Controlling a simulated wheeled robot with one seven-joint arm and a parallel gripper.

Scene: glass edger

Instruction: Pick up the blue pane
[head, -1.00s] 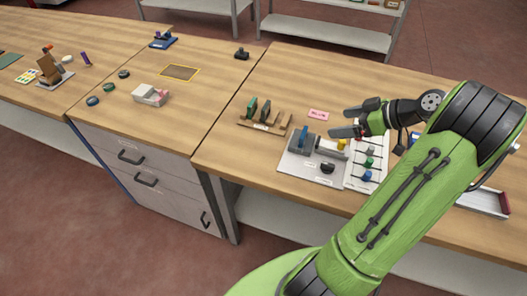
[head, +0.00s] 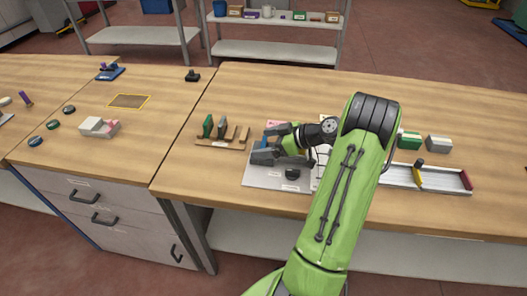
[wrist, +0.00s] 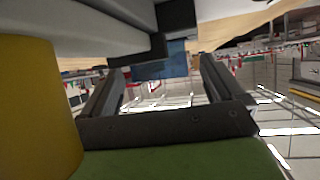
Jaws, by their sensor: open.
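The blue pane (head: 266,141) stands on the grey machine plate (head: 262,180) in the head view, mostly hidden behind my gripper. In the wrist view a translucent blue pane (wrist: 179,60) shows ahead, just beyond and between the two fingers, under a grey block. My gripper (head: 263,150) is open and points left over the plate, close to the pane. The fingers also show in the wrist view (wrist: 162,92), with nothing between them that I can see. Whether a finger touches the pane I cannot tell.
A wooden rack (head: 235,141) with a green and a dark pane stands left of the plate. A black knob (head: 292,174) sits on the plate. A yellow cylinder (wrist: 38,105) is close at left in the wrist view. A long tray (head: 430,178) lies at right. Bench front is clear.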

